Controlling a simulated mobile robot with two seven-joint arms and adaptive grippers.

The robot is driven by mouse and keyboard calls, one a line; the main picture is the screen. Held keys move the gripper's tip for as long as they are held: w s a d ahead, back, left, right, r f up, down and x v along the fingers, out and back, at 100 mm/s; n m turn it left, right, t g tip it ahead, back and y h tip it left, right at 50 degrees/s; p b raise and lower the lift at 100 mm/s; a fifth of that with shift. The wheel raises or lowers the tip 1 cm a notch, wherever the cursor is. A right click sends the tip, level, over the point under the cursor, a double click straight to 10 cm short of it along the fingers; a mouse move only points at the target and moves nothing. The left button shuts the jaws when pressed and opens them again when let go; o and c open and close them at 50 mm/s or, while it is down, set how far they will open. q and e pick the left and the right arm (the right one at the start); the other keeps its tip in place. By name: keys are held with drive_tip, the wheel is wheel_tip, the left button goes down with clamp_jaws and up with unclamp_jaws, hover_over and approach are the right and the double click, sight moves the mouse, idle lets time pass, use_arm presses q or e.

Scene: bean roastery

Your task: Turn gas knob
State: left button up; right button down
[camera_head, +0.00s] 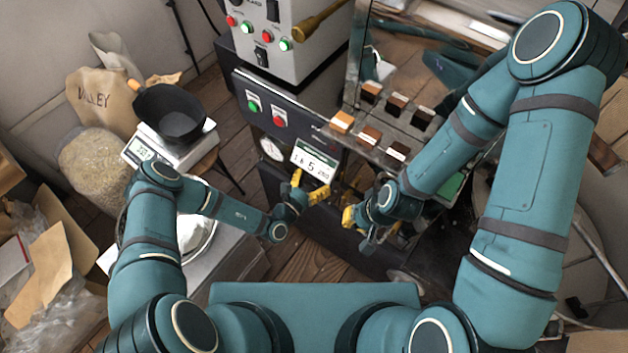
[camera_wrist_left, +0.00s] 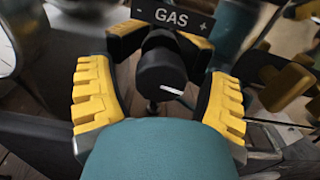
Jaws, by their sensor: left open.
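The gas knob (camera_wrist_left: 160,76) is a round black knob with a white pointer line, seen in the left wrist view below a dark plate marked "- GAS +" (camera_wrist_left: 172,19). The pointer line points right in that picture. My left gripper (camera_head: 310,188) is at the front of the roaster, below its display. Its yellow fingers are open, one on each side of the knob, with gaps visible between them and it. In the head view I cannot make out the knob. My right gripper (camera_head: 356,228) is close by to the right; its opening is unclear.
The roaster's panel (camera_head: 265,112) has a green and a red button, with a display (camera_head: 314,160) below. Several sample blocks (camera_head: 372,134) sit on a ledge above my right gripper. A scale (camera_head: 150,148) with a black pan (camera_head: 172,112) stands at the left.

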use_arm(q)
drive_tip(key=c, duration=1.2)
drive_tip(key=shift+n, duration=0.4)
drive_tip(key=n, duration=0.4)
drive_tip(key=shift+p, duration=0.35)
drive_tip(key=n, duration=0.4)
drive_tip(key=shift+s+d+r+n, duration=0.1)
drive_tip(key=shift+d+n, duration=0.05)
drive_tip(key=shift+n, duration=0.25)
